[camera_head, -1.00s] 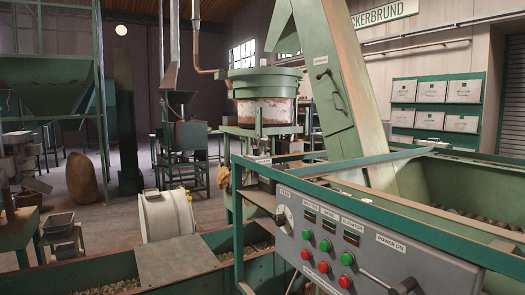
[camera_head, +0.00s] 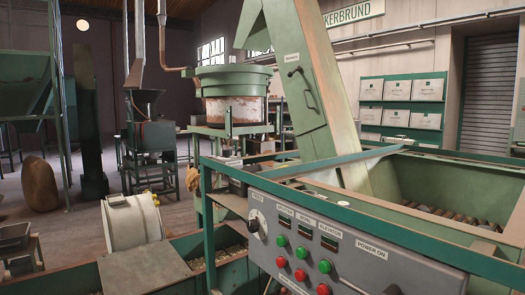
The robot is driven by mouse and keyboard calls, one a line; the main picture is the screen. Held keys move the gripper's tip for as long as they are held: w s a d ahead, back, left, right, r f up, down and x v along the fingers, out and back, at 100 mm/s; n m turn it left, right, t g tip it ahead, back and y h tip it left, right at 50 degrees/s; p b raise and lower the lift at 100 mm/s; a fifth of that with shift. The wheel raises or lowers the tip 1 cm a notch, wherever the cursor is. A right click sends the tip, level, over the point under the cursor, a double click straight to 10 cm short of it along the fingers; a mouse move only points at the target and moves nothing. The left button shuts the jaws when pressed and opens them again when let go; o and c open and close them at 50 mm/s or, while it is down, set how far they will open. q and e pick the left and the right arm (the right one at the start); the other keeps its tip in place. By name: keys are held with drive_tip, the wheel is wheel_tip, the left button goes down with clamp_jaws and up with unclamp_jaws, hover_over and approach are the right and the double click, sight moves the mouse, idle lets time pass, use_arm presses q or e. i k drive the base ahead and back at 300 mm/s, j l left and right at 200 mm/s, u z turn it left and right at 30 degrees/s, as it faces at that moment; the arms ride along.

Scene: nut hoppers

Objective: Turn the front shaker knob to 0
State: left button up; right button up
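A grey control panel (camera_head: 330,236) on the green machine frame fills the lower right of the head view. At its left end is a round dial with a dark knob (camera_head: 253,225); its setting is too small to read. Green buttons (camera_head: 303,253) stand above red buttons (camera_head: 300,275) in the middle of the panel, under small dark displays. A lever with a black end (camera_head: 392,290) is cut by the bottom edge. I cannot pick out a knob clearly marked as the front shaker. Neither gripper is in view.
Green bins of nuts (camera_head: 222,254) lie left of the panel, one with a flat cover (camera_head: 145,269). A white drum (camera_head: 133,223) stands behind them. A green elevator chute (camera_head: 306,85) rises behind the panel. Open floor (camera_head: 68,235) lies at the left.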

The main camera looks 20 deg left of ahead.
sight(226, 153)
drive_tip(key=i+j+z, duration=0.25)
drive_tip(key=j, duration=0.2)
drive_tip(key=j+z, duration=0.25)
drive_tip(key=j, duration=0.2)
drive_tip(key=i+j+z, duration=0.25)
drive_tip(key=j, duration=0.3)
drive_tip(key=i+j+z, duration=0.1)
drive_tip(key=j, duration=2.15)
drive_tip(key=i+z, duration=0.05)
